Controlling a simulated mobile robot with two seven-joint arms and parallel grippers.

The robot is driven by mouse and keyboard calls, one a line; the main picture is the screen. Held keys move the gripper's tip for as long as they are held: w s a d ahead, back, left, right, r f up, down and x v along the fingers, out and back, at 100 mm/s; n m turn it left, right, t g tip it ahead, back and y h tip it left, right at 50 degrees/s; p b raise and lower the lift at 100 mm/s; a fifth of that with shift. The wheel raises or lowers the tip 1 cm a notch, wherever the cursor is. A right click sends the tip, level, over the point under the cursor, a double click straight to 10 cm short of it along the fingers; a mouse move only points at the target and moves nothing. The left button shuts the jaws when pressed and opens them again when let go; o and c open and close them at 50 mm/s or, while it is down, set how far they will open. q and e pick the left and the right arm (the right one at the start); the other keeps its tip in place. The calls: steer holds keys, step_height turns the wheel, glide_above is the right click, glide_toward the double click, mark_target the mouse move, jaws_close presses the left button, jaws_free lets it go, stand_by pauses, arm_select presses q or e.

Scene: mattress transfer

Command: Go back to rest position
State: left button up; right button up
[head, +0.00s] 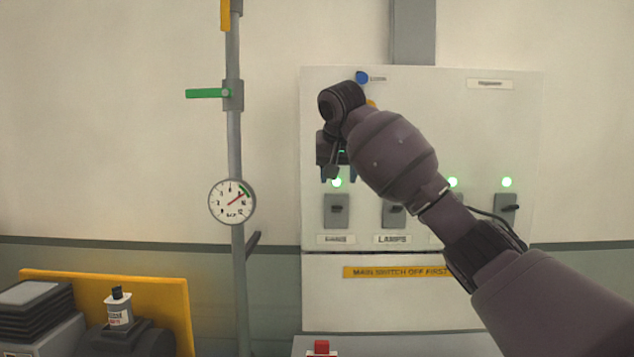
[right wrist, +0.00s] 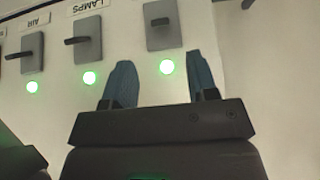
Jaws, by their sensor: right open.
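My right gripper (head: 338,177) is at the left part of a pale wall panel (head: 430,292), just above the leftmost switch (head: 337,210). Its arm reaches in from the lower right and covers part of the panel. In the right wrist view the two blue-grey fingers (right wrist: 162,62) stand apart with nothing between them but a green lamp (right wrist: 166,67) on the panel behind. That view is upside down. Whether the fingertips touch the panel cannot be told. My left gripper is not in view.
More switches, such as the one at the right (head: 506,208), have lit green lamps. A pipe with a gauge (head: 232,201) and green lever (head: 207,93) stands left of the panel. A yellow board (head: 170,290), a bottle (head: 119,310) and a red block (head: 321,347) are low down.

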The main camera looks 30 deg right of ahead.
steer(key=s+a+f+n, duration=0.1)
steer(key=a+f+n, duration=0.15)
steer(key=f, duration=0.75)
steer(key=s+a+f+n+g, duration=0.1)
steer(key=s+a+f, duration=0.15)
steer(key=f, duration=0.75)
steer(key=s+a+f+n, duration=0.1)
steer(key=a+f, duration=0.2)
steer(key=f, duration=0.7)
steer(key=s+a+f+n+y, duration=0.2)
steer(key=s+a+f+n, duration=0.15)
steer(key=s+f, duration=1.1)
steer(key=s+a+f+m, duration=0.1)
steer(key=s+f, duration=0.2)
steer(key=s, duration=0.8)
steer(key=s+a+f+m, duration=0.1)
steer(key=s+f, duration=0.3)
steer(key=s, duration=0.8)
steer(key=w+f+t+b, duration=0.1)
steer(key=w+f+t, duration=0.2)
steer(key=f, duration=0.3)
steer(key=w+f+n+t+y+b, duration=0.1)
steer(key=w+f+t, duration=0.3)
steer(key=f, duration=0.2)
steer(key=shift+w+f+b, duration=0.2)
steer(key=shift+f+b, duration=0.2)
